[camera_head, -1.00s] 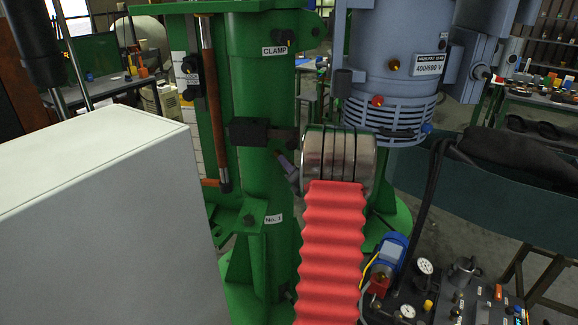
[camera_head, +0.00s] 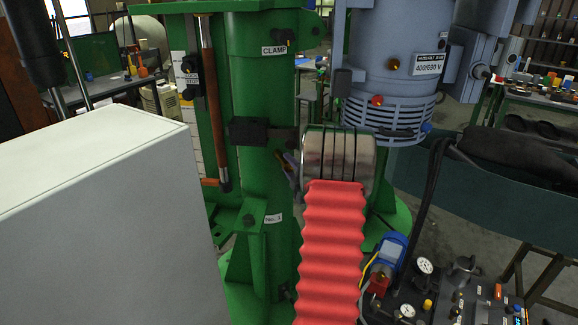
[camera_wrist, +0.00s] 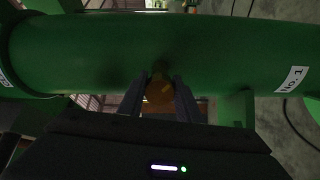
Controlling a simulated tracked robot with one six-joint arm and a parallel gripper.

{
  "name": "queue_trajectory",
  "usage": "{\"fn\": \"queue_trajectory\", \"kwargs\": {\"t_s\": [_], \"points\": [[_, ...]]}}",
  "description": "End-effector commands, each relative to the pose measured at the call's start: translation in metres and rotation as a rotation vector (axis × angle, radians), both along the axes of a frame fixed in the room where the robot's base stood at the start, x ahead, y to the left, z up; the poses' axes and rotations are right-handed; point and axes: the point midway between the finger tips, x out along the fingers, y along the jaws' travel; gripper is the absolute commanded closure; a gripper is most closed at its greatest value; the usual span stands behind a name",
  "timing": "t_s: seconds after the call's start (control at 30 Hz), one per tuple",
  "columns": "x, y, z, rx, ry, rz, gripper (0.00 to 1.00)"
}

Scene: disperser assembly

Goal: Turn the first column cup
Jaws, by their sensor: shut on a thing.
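The green column (camera_head: 262,100) with a "No. 1" label stands in the middle of the head view. It lies across the wrist view (camera_wrist: 90,50). An amber-brown rounded piece, seemingly the first column cup (camera_wrist: 159,92), shows against it between the two dark fingers of my gripper (camera_wrist: 159,84). My gripper is shut on this piece.
A black clamp block (camera_head: 250,131) sits on the column above the gripper. A blue-grey motor (camera_head: 392,70) hangs to the right. A panel with gauges (camera_head: 425,266) is at lower right. A large pale box (camera_head: 100,210) fills the left front.

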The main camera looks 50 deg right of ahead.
Motion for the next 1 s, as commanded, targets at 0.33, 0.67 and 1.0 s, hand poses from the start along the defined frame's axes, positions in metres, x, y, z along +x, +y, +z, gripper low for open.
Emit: {"fn": "queue_trajectory", "kwargs": {"t_s": [0.33, 0.67, 1.0], "points": [[-0.0028, 0.0003, -0.0084, 0.302, -0.145, -0.007, 0.91], [-0.0023, 0.0012, -0.0103, 0.581, -0.290, -0.008, 0.91], [-0.0013, 0.0026, -0.0115, 0.866, -0.440, -0.010, 0.91]]}}
